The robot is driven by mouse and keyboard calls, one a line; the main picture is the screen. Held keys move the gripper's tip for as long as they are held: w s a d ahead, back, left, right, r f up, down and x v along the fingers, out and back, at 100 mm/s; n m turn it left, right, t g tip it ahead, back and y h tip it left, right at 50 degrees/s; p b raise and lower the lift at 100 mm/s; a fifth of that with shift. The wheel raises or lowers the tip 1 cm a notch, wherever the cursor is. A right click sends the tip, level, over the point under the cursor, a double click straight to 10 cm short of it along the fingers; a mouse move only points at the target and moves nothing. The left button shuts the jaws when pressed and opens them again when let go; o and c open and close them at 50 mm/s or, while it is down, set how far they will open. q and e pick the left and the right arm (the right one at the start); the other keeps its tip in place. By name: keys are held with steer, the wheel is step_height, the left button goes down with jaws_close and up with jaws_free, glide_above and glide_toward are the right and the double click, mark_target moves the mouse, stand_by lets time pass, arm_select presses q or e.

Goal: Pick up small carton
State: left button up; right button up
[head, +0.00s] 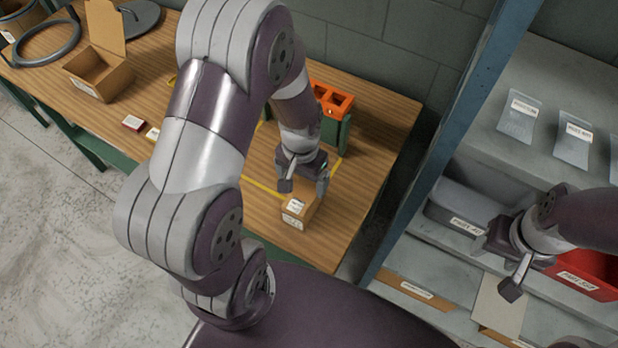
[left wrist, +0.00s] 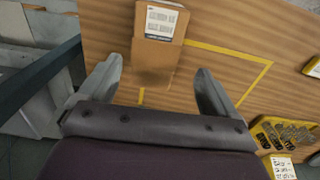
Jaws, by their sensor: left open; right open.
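The small carton (head: 301,207) is a brown box with a white label, standing on the wooden table near its front edge. My left gripper (head: 304,186) is open just above and behind it in the head view. In the left wrist view the carton (left wrist: 158,50) lies ahead, in line with the gap between the two open fingers (left wrist: 155,84); I cannot tell whether they touch it. My right gripper (head: 500,268) is open and empty, over the shelf at the right.
Yellow tape (head: 262,187) marks the table (head: 375,130) around the carton. An orange holder (head: 330,98) stands behind my left gripper. An open cardboard box (head: 98,82) sits far left. A blue shelf post (head: 450,135) rises right of the table. A red bin (head: 590,270) is on the shelf.

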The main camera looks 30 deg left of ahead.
mark_target(301, 197)
arm_select(q)
steer(key=s+f, duration=0.2)
steer(key=shift+d+f, duration=0.3)
steer(key=shift+f, duration=0.05)
steer(key=f, duration=0.2)
steer(key=w+f, duration=0.1)
steer(key=f+p, duration=0.1)
steer(key=f, duration=0.1)
steer(key=shift+w+f, duration=0.3)
steer(key=shift+f, duration=0.05)
steer(key=shift+s+f, duration=0.1)
steer(key=shift+f, duration=0.15)
steer(key=shift+s+r, duration=0.1)
steer(key=shift+s, duration=0.05)
steer(key=shift+d, duration=0.1)
steer(key=c, duration=1.5)
arm_select(e)
steer(key=shift+s+d+r, duration=0.35)
steer(key=shift+s+r, duration=0.05)
steer(key=shift+r, duration=0.2)
